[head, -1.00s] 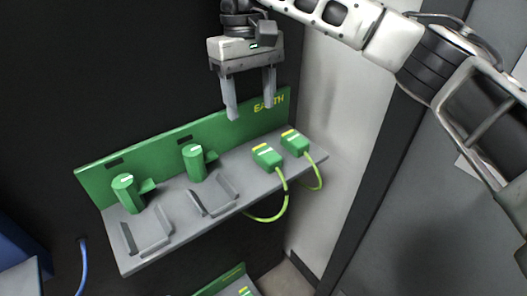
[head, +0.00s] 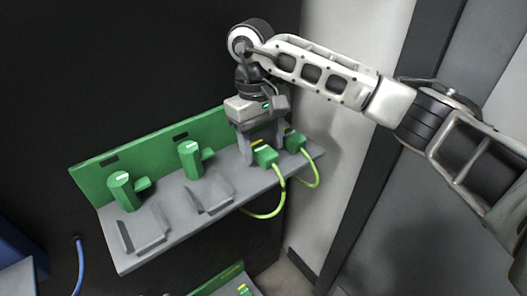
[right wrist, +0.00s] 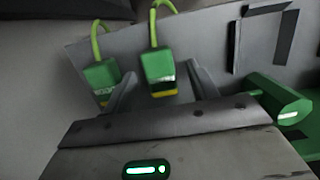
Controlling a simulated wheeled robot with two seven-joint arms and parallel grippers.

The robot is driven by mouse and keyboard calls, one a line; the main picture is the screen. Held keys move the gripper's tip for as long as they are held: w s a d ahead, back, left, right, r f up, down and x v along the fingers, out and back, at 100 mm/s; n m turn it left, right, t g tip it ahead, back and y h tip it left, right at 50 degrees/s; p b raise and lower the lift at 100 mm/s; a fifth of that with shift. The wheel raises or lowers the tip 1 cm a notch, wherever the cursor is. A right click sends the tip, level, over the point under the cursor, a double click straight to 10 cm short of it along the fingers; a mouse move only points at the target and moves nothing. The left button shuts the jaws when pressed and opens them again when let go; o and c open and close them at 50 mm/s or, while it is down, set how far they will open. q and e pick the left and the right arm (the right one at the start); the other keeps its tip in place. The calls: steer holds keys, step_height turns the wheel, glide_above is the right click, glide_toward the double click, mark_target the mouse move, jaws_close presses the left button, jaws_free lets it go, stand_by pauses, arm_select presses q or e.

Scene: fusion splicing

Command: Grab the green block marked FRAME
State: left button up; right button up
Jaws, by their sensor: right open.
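Two green blocks with yellow-and-white labels and yellow-green cords sit at the right end of the grey shelf; I cannot read the word FRAME on either. My right gripper (head: 262,151) is open and pointing down over the left corded block (head: 266,157). In the right wrist view this block (right wrist: 158,70) shows between the two spread fingers (right wrist: 161,76), with a gap on each side. The right corded block (head: 295,142) stands outside the fingers; it also shows in the right wrist view (right wrist: 101,77). My left gripper is not in view.
The grey shelf (head: 152,252) has a green back panel (head: 92,177). Two green posts with side handles, one left (head: 121,190) and one nearer the middle (head: 190,160), stand beside empty grey cradles. A pale wall (head: 335,160) is close on the right. Cords loop off the shelf's front.

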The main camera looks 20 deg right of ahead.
steer(key=shift+f, duration=0.1)
steer(key=shift+c, duration=0.4)
steer(key=c, duration=1)
